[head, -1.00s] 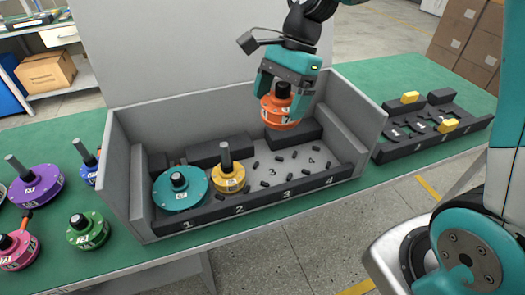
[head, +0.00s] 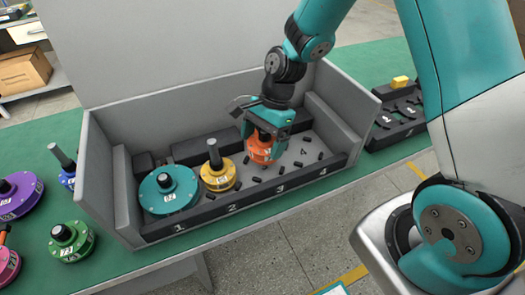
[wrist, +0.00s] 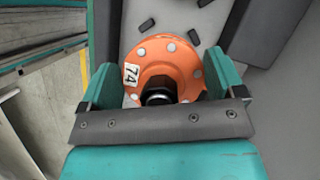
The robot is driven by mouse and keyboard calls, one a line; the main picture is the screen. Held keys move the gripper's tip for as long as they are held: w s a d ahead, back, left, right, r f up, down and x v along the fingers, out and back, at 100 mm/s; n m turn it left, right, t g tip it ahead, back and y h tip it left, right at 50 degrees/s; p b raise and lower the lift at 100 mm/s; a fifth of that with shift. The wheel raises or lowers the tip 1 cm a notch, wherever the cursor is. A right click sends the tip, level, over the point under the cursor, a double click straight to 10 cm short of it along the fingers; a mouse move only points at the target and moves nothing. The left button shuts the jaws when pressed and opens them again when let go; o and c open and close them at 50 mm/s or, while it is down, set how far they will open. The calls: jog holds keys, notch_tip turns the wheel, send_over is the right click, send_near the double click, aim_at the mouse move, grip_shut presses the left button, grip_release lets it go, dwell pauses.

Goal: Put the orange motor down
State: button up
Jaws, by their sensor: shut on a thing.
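My gripper (head: 268,128) is shut on the orange motor (head: 262,150) inside the grey box (head: 107,190), behind the number 3 on its black front strip. In the wrist view the orange motor (wrist: 172,58), with a white "74" label and a dark shaft, sits between the two teal fingers of my gripper (wrist: 163,85). The motor is low and looks upright. I cannot tell whether its underside touches the box floor. A teal motor (head: 168,203) stands at 1 and a yellow motor (head: 219,178) at 2, close to the left of the orange one.
Small black pegs (head: 301,164) lie on the box floor at 3 and 4; place 4 is free of motors. Purple (head: 18,195), green (head: 72,242) and other motors stand left of the box. A black rack (head: 400,130) with a yellow block (head: 400,82) is at right.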

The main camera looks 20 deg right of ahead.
jog(key=shift+f, duration=2)
jog(key=shift+f, duration=0.15)
jog(key=o, duration=1.1)
jog(key=shift+o, duration=0.2)
